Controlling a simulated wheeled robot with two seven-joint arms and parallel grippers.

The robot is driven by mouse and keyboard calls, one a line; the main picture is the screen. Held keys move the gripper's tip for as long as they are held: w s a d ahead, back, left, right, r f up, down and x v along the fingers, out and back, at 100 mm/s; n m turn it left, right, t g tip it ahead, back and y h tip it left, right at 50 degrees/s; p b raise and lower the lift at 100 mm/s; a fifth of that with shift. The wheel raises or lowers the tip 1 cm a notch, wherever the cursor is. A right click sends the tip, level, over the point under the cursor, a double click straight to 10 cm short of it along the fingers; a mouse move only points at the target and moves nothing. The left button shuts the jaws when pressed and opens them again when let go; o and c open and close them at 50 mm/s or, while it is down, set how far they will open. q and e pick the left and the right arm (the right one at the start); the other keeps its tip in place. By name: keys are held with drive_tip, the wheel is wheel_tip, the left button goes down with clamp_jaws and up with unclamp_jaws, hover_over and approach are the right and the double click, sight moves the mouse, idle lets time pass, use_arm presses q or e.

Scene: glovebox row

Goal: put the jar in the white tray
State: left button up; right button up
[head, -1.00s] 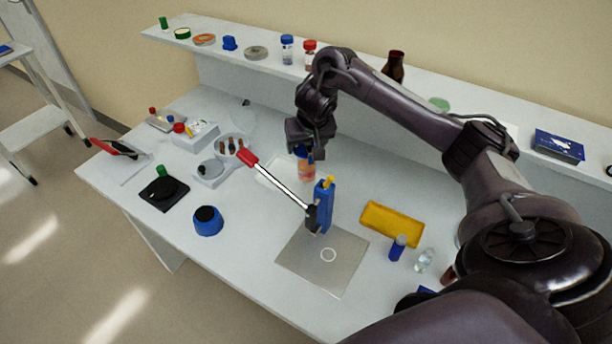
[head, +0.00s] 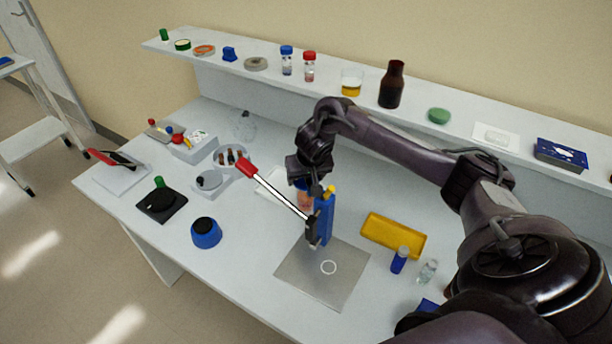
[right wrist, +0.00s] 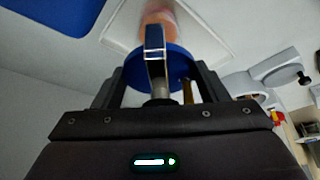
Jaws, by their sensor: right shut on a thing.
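The jar (head: 304,201) has a blue lid and pink-orange contents. In the head view it is upright, partly hidden behind the blue press with the red-handled lever. My right gripper (head: 305,180) is above it, shut on its lid. In the right wrist view the lid (right wrist: 178,64) is between my fingers, and the jar body (right wrist: 160,16) shows beyond it. The white tray (head: 268,188) lies flat on the bench by the jar; its rim (right wrist: 112,28) also shows around the jar in the wrist view. I cannot tell whether the jar touches the tray. My left gripper is out of view.
The blue press (head: 325,222) with its red-handled lever (head: 247,168) stands close in front of the jar, on a grey plate (head: 312,279). A yellow tray (head: 392,237) lies to the right. Bottles and lids line the back shelf.

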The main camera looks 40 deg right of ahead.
drive_tip(key=o, duration=1.6)
drive_tip(key=shift+s+r, duration=0.1)
drive_tip(key=shift+r, duration=0.35)
drive_tip(key=v, duration=0.5)
drive_tip(key=shift+r+p, duration=0.15)
drive_tip(key=shift+p, duration=0.25)
drive_tip(key=p+v, duration=0.3)
drive_tip(key=v, duration=0.2)
drive_tip(key=shift+s+a+r+p, duration=0.1)
drive_tip(key=shift+s+r+p, duration=0.15)
drive_tip(key=shift+r+p, duration=0.2)
